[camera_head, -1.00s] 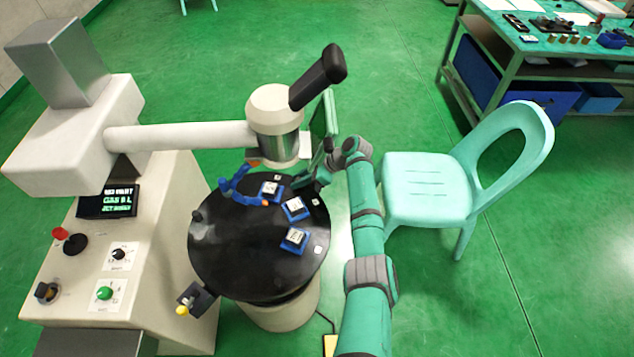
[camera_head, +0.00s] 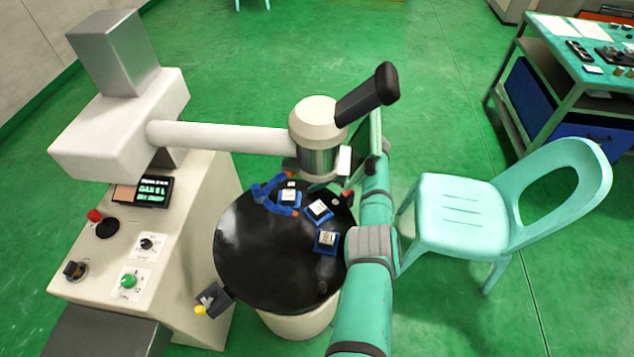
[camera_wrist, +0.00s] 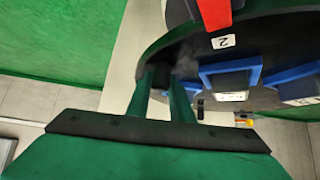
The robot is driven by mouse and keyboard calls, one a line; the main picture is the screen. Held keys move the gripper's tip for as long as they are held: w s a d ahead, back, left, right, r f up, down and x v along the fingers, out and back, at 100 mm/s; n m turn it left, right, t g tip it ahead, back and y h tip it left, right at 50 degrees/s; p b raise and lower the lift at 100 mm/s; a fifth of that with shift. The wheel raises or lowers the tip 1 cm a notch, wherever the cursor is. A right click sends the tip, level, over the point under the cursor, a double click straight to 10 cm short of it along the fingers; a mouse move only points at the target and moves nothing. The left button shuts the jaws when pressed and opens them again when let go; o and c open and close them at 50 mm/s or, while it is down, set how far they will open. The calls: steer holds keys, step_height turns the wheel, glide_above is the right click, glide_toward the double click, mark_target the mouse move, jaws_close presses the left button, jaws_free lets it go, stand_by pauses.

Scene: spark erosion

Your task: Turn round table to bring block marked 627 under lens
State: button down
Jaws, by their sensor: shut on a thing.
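The black round table (camera_head: 250,255) carries several blue holders with pale-topped blocks: one at the back (camera_head: 288,197), one in the middle (camera_head: 319,210) and one nearer the front (camera_head: 327,241). Their markings are too small to read, so I cannot tell which is 627. The lens head (camera_head: 318,140) hangs over the table's back edge, close to the back block. In the wrist view, my gripper (camera_wrist: 163,78) has its green fingers at the table's dark rim, left of a "2" label (camera_wrist: 223,42). It is shut on a dark part there, mostly hidden.
A blue clamp-like piece (camera_head: 268,190) stands at the table's back. The machine console (camera_head: 150,245) with knobs is on the left. A mint chair (camera_head: 460,210) stands close to my arm on the right. A workbench (camera_head: 590,70) is farther back.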

stand_by(0.4)
steer(key=c, duration=1.6)
jaws_free()
steer(key=shift+o, duration=0.2)
steer(key=shift+d, duration=0.1)
steer(key=v, duration=1)
steer(key=shift+d+r, duration=0.2)
steer(key=shift+r, duration=0.05)
